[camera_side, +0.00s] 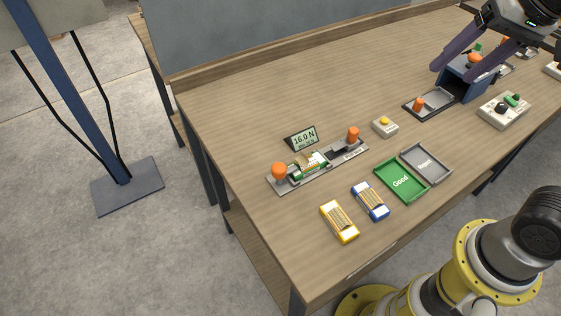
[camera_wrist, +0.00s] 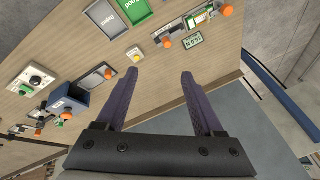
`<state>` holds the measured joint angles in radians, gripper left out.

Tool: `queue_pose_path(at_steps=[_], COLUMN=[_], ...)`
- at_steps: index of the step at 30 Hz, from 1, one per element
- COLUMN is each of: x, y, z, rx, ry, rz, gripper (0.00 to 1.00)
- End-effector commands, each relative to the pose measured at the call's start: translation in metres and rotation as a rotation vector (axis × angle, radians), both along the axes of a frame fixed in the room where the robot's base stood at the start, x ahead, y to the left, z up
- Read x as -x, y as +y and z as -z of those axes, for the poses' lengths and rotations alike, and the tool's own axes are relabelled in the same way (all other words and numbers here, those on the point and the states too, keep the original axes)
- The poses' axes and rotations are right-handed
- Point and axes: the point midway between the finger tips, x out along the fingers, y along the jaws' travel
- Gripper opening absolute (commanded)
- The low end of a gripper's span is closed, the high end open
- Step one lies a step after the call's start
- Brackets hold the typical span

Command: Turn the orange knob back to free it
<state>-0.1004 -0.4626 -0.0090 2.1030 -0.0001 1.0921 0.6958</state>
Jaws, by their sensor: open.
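Several orange knobs show, and I cannot tell which one the task means. On the tester strip, one knob (camera_side: 279,171) is at the left end and another (camera_side: 353,134) at the right end; they also show in the wrist view (camera_wrist: 168,43). A green-and-white piece (camera_side: 309,165) lies between them. Another orange knob (camera_side: 419,104) stands on a dark tray, and one (camera_side: 475,59) is at the blue box (camera_side: 477,82). My gripper (camera_wrist: 159,73) is open, with nothing between its purple fingers. It hangs above the table near the blue box in the side view, apart from the knobs.
A display (camera_side: 303,138) reads 16.0 N behind the strip. A yellow button box (camera_side: 385,126), a green Good tray (camera_side: 400,182), a grey tray (camera_side: 426,164), and yellow (camera_side: 339,222) and blue (camera_side: 370,201) packs lie nearby. A control box (camera_side: 503,110) stands at right. The table's back left is clear.

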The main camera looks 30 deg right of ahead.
Motion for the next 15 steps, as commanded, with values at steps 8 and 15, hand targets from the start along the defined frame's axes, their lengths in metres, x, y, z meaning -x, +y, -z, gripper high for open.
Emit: queue_pose_path(at_steps=[8,15], x=[-0.09,-0.149], y=[0.066,0.148], z=[-0.007,0.033], rx=[-0.078,-0.057], ry=[0.152,0.284], rz=[0.122,0.125], gripper=[0.69,0.69])
